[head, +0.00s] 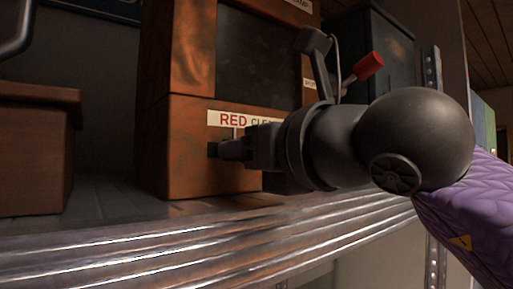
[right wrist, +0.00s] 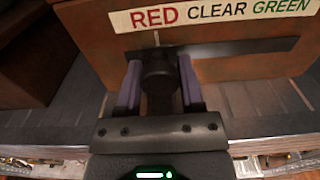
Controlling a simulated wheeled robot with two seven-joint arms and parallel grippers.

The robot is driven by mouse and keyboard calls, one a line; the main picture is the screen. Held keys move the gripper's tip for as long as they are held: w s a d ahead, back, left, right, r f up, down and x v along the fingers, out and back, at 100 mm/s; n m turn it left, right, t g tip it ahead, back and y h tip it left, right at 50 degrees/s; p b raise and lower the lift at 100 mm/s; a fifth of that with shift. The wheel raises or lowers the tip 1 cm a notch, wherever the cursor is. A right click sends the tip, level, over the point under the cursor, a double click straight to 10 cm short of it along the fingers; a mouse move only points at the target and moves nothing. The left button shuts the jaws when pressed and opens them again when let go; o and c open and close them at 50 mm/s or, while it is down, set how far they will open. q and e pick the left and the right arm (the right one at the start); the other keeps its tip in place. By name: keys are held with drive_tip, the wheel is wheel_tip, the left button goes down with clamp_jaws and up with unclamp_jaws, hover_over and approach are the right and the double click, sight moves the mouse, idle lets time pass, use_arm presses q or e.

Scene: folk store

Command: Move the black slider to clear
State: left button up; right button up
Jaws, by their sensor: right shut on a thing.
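The black slider (right wrist: 158,68) sits between the two purple fingers of my right gripper (right wrist: 158,92) in the right wrist view. My right gripper is shut on it. The slider is near the left end of a dark slot (right wrist: 240,48), below the word RED on a white label (right wrist: 210,14) reading RED, CLEAR, GREEN. In the head view my right gripper (head: 228,150) reaches the front of the brown wooden box (head: 180,130), under the label, and hides most of the slider and slot. My left gripper is not in view.
The box stands on a shelf with a ridged metal front edge (head: 200,235). Another brown wooden piece (head: 35,150) stands to the left. A lever with a red handle (head: 368,66) shows behind my right wrist. A dark cabinet (head: 385,50) stands at the back right.

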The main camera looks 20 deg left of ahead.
clamp_jaws()
drive_tip(key=w+d, duration=0.1)
drive_tip(key=w, duration=0.1)
drive_tip(key=w+d, duration=0.2)
drive_tip(key=shift+w+d, duration=0.1)
drive_tip(key=shift+d, duration=0.05)
drive_tip(key=o, duration=0.9)
unclamp_jaws()
drive_tip(key=shift+s, duration=0.2)
